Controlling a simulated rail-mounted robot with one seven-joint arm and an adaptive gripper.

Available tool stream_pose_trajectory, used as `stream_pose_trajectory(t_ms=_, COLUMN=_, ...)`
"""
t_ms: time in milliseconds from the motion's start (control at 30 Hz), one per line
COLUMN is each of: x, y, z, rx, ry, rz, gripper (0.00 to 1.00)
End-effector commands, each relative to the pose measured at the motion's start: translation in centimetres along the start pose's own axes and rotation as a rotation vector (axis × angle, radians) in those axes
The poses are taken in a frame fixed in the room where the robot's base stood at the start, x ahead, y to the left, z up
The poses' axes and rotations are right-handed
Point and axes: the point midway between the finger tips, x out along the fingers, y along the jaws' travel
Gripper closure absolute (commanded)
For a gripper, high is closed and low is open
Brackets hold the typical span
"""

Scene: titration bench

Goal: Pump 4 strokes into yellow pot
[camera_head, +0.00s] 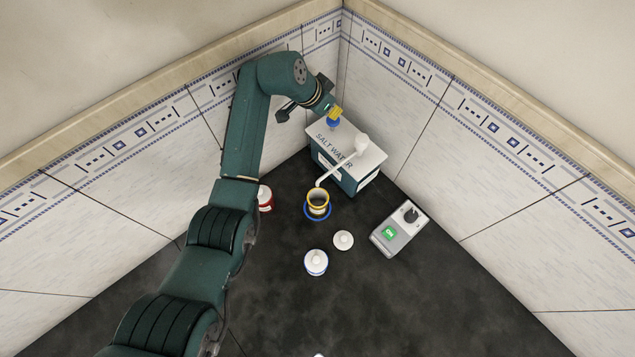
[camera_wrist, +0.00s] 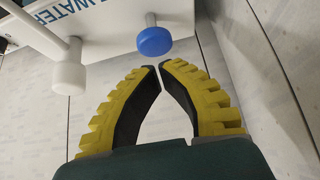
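The yellow pot (camera_head: 318,197), its lid off, stands on a blue ring (camera_head: 307,214) on the dark bench. The salt water box (camera_head: 344,183) stands behind it in the corner, and a white spout (camera_head: 338,171) reaches from its white top piece (camera_head: 361,145) to over the pot. A blue round knob (camera_head: 333,122) sits at the box's left end; it also shows in the wrist view (camera_wrist: 154,41). My gripper (camera_head: 335,112) is above this knob. In the wrist view, its yellow-backed black fingers (camera_wrist: 160,70) meet almost tip to tip, with nothing between them.
A loose white lid (camera_head: 343,240) lies in front of the yellow pot. A lidded blue-rimmed pot (camera_head: 316,263) stands nearer, and a red pot (camera_head: 265,198) is left, partly beside my arm. A grey device (camera_head: 399,230) with a green ON display stands right.

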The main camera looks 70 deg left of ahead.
Motion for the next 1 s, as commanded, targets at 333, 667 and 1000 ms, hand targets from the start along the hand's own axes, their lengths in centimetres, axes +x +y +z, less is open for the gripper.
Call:
stream_pose_trajectory(t_ms=333, x=0.6, y=0.0, z=0.4, rx=0.000, ry=-0.001, rz=0.001, gripper=1.00)
stream_pose_trajectory(t_ms=667, x=1.6, y=0.0, z=1.1, rx=0.000, ry=0.000, rz=0.000, gripper=1.00)
stream_pose_trajectory(t_ms=1000, x=2.5, y=0.0, z=1.8, rx=0.000, ry=-0.001, rz=0.000, gripper=1.00)
